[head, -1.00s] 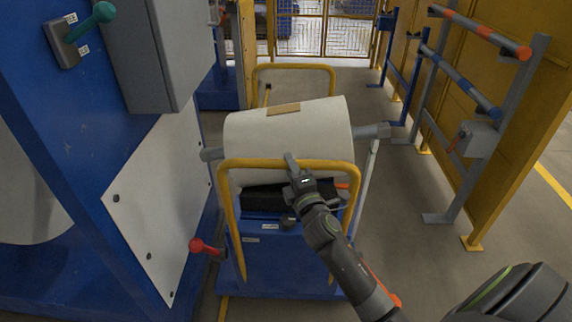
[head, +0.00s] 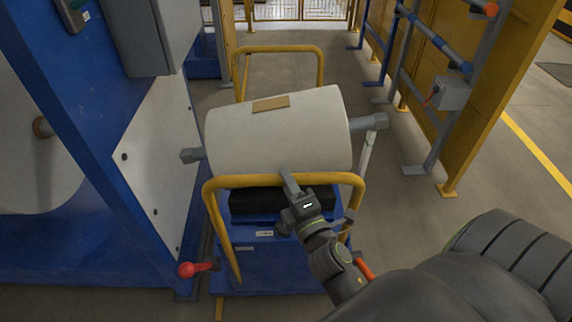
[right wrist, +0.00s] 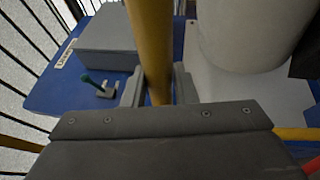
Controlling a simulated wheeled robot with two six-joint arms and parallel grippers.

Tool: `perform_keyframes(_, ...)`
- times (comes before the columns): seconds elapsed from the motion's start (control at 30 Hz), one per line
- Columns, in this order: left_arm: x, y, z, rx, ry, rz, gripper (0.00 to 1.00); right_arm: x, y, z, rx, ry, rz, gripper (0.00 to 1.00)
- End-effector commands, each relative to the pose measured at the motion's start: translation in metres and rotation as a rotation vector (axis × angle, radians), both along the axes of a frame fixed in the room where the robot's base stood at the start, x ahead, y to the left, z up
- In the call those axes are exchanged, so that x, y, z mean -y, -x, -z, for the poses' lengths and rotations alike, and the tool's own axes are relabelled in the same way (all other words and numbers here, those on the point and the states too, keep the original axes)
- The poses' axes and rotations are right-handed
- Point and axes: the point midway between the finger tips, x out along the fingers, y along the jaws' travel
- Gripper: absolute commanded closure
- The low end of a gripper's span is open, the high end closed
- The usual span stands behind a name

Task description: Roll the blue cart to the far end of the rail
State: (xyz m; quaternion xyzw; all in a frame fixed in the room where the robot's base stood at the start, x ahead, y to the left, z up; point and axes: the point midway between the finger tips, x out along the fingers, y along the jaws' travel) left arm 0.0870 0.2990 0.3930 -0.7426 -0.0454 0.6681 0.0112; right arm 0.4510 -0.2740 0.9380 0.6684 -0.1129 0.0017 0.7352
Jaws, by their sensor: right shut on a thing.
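The blue cart (head: 265,260) stands in the aisle beside the blue machine. It has yellow hoop handles at its near end (head: 214,215) and far end (head: 285,49). A large white roll (head: 275,135) with grey shaft ends and a brown patch lies across it. My right gripper (head: 289,183) is shut on the top bar of the near handle. The right wrist view shows the yellow bar (right wrist: 152,50) between the fingers (right wrist: 157,90). My left gripper is out of view. I cannot clearly make out the rail or its far end.
The blue machine with a white panel (head: 160,150) is close on the left. A red-knobbed lever (head: 192,269) sits at the cart's lower left. Yellow panels (head: 500,70) and a rack (head: 435,45) line the right. Floor beyond the cart is clear up to a fence (head: 300,8).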

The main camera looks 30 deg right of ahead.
Motion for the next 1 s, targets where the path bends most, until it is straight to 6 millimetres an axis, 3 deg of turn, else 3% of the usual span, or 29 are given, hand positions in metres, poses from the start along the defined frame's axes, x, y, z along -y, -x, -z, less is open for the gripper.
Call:
perform_keyframes(0.03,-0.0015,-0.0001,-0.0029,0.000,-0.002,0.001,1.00,-0.0030,0.0036,-0.0095,0.017,0.007,-0.002,1.00)
perform_keyframes(0.57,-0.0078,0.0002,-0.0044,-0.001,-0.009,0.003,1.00,-0.0083,0.0108,-0.0099,0.022,0.008,-0.005,1.00)
perform_keyframes(0.6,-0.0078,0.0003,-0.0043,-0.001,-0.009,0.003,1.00,-0.0083,0.0108,-0.0098,0.022,0.008,-0.005,0.72)
perform_keyframes(0.73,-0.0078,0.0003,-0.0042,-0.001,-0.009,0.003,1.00,-0.0080,0.0110,-0.0088,0.019,0.007,-0.004,0.55)
perform_keyframes(1.0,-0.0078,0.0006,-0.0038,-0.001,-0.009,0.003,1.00,-0.0076,0.0115,-0.0056,0.013,0.003,-0.002,0.53)
